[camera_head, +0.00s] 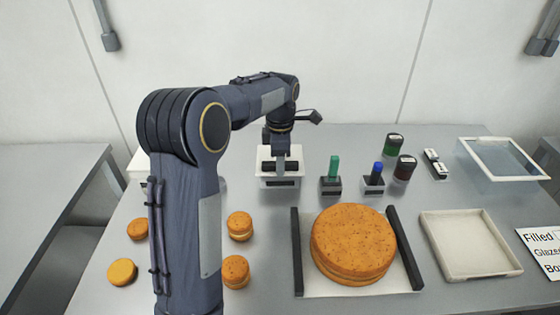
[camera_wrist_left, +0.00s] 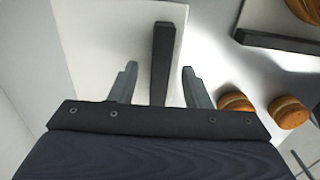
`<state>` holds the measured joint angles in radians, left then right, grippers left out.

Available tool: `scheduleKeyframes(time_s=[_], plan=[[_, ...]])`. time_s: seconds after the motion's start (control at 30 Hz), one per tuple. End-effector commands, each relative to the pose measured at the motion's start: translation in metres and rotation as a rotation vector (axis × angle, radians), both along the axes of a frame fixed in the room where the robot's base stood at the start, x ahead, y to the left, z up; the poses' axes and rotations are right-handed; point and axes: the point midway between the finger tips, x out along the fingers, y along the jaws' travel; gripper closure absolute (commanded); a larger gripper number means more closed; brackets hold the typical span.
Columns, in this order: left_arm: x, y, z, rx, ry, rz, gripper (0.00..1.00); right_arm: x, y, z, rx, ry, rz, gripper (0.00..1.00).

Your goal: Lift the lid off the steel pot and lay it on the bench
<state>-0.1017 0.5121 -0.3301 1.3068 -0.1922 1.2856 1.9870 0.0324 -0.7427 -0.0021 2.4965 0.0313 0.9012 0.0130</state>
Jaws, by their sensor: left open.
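No round steel pot shows clearly. A white square-topped container (camera_head: 267,153) with a dark label stands at the back middle of the bench. A dark bar handle (camera_wrist_left: 162,45) runs across its white top (camera_wrist_left: 110,30). My left gripper (camera_head: 281,163) is over this container, pointing down. In the left wrist view my left gripper (camera_wrist_left: 160,75) is open, with one finger on each side of the bar and a gap showing on both sides. The gripper hides part of the bar in the head view. My right gripper is not in view.
A large orange cake (camera_head: 352,240) sits on a white board with dark rails in front. Small round cakes (camera_head: 239,225) lie front left. Green (camera_head: 334,168) and blue-topped (camera_head: 376,172) items and dark jars stand right. An empty tray (camera_head: 468,245) and glass-like bin (camera_head: 503,160) are farther right.

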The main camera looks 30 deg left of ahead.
Motion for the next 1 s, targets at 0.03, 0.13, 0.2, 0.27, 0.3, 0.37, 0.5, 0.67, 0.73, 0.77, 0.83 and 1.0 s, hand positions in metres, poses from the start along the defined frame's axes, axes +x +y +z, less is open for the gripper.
scheduleKeyframes(time_s=[0.03,0.13,0.2,0.27,0.3,0.37,0.5,0.67,0.73,0.77,0.83,1.0], plan=[[0.0,0.0,-0.001,0.0,0.0,0.0,0.56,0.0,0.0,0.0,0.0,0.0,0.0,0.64],[0.0,0.0,-0.001,0.0,0.0,-0.001,0.56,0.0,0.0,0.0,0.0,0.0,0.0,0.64],[0.0,0.0,-0.001,0.0,0.0,-0.001,0.58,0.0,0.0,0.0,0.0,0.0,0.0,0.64],[0.0,0.0,-0.001,0.0,0.0,-0.001,0.66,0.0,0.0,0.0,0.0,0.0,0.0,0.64],[0.0,0.0,0.0,0.0,0.0,-0.001,0.71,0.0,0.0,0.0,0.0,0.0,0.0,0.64],[0.0,0.0,0.0,0.0,0.0,-0.001,0.79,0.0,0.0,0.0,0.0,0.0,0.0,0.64],[0.0,0.0,0.0,0.0,0.0,-0.001,0.97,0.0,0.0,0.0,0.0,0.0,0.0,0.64],[0.0,0.0,0.0,0.0,0.0,-0.001,1.0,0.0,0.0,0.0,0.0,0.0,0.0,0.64],[0.0,0.0,0.0,0.0,0.0,-0.001,1.0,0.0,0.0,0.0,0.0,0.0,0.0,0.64],[0.0,0.0,0.0,-0.001,-0.001,-0.001,1.0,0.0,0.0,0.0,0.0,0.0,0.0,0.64],[0.0,0.0,0.001,0.0,-0.001,-0.001,1.0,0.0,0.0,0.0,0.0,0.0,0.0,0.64],[0.001,0.0,0.013,0.001,-0.003,-0.001,1.0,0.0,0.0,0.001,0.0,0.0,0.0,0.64]])
